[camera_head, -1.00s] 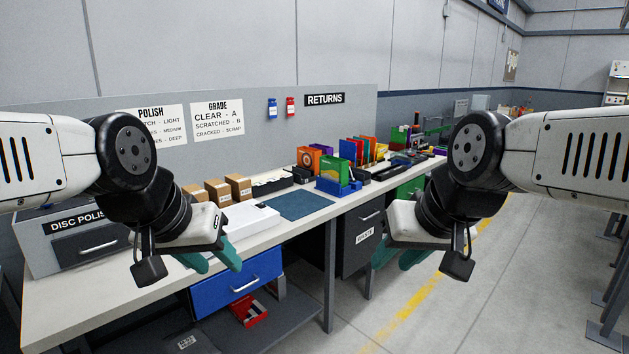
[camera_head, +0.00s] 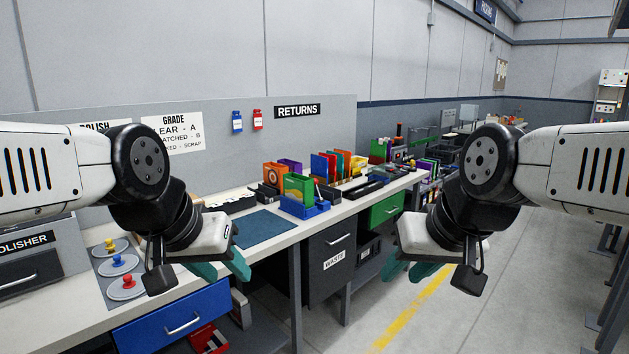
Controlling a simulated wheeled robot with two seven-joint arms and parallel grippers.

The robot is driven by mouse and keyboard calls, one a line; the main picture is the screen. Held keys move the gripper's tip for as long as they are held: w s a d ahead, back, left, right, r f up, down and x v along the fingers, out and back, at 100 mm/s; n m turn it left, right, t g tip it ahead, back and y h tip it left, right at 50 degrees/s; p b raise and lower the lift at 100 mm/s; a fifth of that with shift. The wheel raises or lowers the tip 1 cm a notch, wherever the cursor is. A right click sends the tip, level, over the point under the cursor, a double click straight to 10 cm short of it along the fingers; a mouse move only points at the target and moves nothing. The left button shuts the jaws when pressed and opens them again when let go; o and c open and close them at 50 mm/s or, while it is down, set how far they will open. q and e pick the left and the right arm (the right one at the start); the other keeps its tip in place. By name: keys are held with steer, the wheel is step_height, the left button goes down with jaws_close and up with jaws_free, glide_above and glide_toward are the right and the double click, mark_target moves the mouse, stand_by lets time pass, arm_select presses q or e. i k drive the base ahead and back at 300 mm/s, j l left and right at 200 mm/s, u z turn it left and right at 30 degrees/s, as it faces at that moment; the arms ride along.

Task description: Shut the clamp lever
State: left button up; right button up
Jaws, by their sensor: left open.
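My right gripper (camera_head: 409,271) hangs over the floor, to the right of the bench's drawers. Its teal fingers also look apart and empty. Neither gripper touches anything that I can see.
Below are a blue drawer (camera_head: 170,318), a waste drawer (camera_head: 331,258) and a green drawer (camera_head: 386,209). Clear floor (camera_head: 510,290) lies right.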

mark_target(316, 181)
steer(key=i+u, duration=0.2)
steer(key=i, duration=0.35)
steer(key=i+l+u, duration=0.25)
steer(key=i, duration=0.3)
steer(key=i+l+u, duration=0.2)
steer(key=i, duration=0.35)
steer(key=i+l+u, duration=0.2)
steer(key=i+l, duration=0.2)
steer(key=i, duration=0.15)
